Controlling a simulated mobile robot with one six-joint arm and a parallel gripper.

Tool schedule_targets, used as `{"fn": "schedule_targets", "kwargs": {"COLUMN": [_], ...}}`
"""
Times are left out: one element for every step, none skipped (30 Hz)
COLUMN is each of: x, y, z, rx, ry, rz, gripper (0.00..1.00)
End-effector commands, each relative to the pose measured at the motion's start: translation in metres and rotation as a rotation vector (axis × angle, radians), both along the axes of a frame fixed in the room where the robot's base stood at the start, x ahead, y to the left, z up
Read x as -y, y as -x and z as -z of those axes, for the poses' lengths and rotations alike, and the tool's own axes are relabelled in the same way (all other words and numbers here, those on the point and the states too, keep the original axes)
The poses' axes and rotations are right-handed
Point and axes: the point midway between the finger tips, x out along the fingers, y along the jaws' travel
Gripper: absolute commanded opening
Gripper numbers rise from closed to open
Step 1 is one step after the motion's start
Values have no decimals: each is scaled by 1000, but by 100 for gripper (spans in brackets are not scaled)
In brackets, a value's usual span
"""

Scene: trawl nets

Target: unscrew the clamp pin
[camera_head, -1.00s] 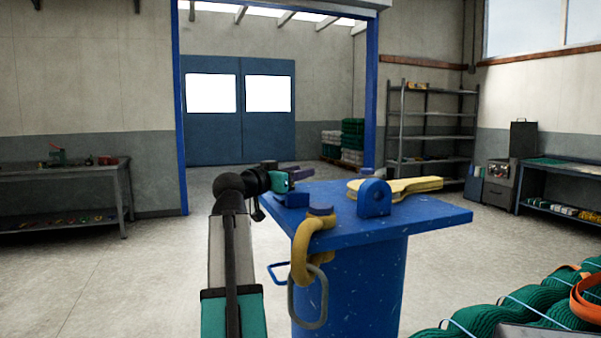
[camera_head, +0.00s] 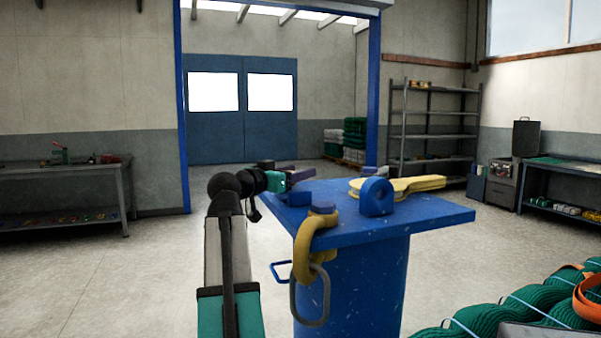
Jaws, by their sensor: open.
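A yellow clamp or shackle (camera_head: 303,250) hangs over the front left edge of the blue stand's top. A grey oblong link (camera_head: 310,298) hangs from the yellow piece. My gripper (camera_head: 300,176) points right over the left back corner of the stand, behind and left of the blue cap and apart from it. It is open, and I see nothing held in it.
The blue stand (camera_head: 440,216) also bears a blue upright eye lug (camera_head: 376,197) and a flat yellow part (camera_head: 418,184). Green net bundles (camera_head: 500,316) with an orange strap lie at the lower right. The floor left of the stand is clear.

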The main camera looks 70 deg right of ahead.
Motion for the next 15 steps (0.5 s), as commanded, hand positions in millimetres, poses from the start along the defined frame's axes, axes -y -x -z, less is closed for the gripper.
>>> {"fn": "schedule_targets", "kwargs": {"x": [-8, -11, -17, -21, -26, -31, -36, -40, -45, -49, -53, -59, -63, -67, -72], "y": [-2, -3, -5, -7, -9, -10, -12, -14, -16, -17, -19, -21, -22, -24, -26], "z": [1, 1, 0, 0, 0, 0, 1, 1, 1, 1, 1, 1, 1, 1, 1], "rx": [0, 0, -1, -1, 1, 0, 1, 1, 1, 0, -1, 0, 1, 1, 1], "ry": [1, 1, 2, 2, 1, 2, 1, 1, 1, 1, 2, 1, 0, 0, 1], "rz": [-2, -2, -2, -2, -2, -3, -3, -3, -2, -2, -3, -3, -3, -2, -3], "gripper": [52, 52, 52, 52, 52, 52, 52, 52, 52, 52, 52, 52, 52, 52, 52]}}
